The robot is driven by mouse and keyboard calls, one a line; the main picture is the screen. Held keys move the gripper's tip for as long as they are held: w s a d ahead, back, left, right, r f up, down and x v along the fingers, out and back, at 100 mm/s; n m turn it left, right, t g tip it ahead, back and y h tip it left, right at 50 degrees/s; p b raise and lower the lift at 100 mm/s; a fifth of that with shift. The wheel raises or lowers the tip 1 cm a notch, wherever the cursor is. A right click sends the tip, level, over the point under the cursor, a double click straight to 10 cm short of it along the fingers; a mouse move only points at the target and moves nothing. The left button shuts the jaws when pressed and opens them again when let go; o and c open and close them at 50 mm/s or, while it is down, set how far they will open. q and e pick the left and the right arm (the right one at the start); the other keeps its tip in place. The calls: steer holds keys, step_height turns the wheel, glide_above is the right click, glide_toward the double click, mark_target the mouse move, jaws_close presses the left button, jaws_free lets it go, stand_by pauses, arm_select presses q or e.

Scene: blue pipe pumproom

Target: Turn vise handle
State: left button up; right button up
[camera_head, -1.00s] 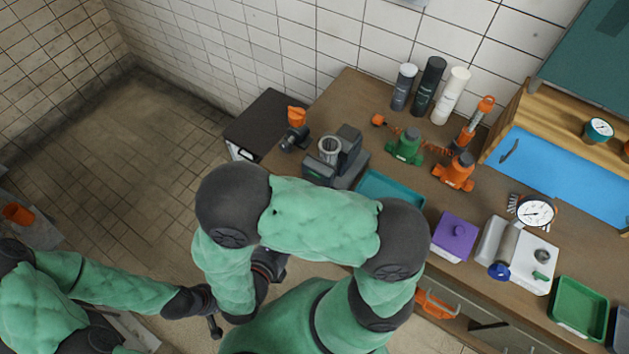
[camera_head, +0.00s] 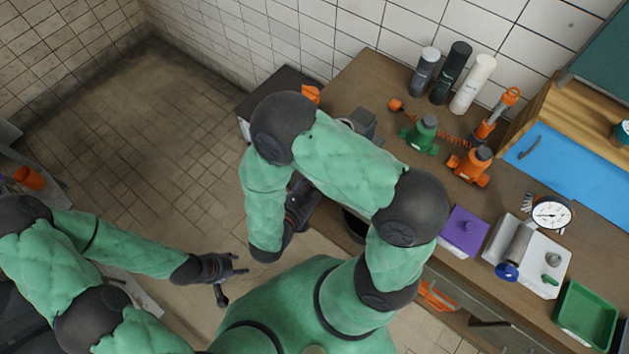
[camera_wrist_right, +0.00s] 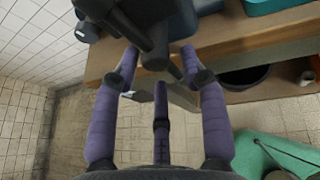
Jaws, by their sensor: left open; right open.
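The grey vise (camera_head: 364,122) on the bench is mostly hidden behind my right arm in the head view. In the right wrist view, its dark body and handle parts (camera_wrist_right: 155,45) are close, at the top centre. My right gripper (camera_wrist_right: 160,54) is open, with purple fingers on either side of a dark vise part. I cannot tell whether the fingers touch it. My left gripper (camera_head: 240,277) is open and empty above the floor, well away from the bench.
The wooden bench (camera_head: 365,75) holds a green jack (camera_head: 422,135), an orange jack (camera_head: 471,166), several bottles (camera_head: 455,75), a purple box (camera_head: 463,233) and a dial gauge (camera_head: 551,214). A dark bin (camera_wrist_right: 246,77) is below the bench edge. The floor at left (camera_head: 170,130) is clear.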

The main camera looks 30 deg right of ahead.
steer(key=shift+x, duration=1.3)
jaws_close()
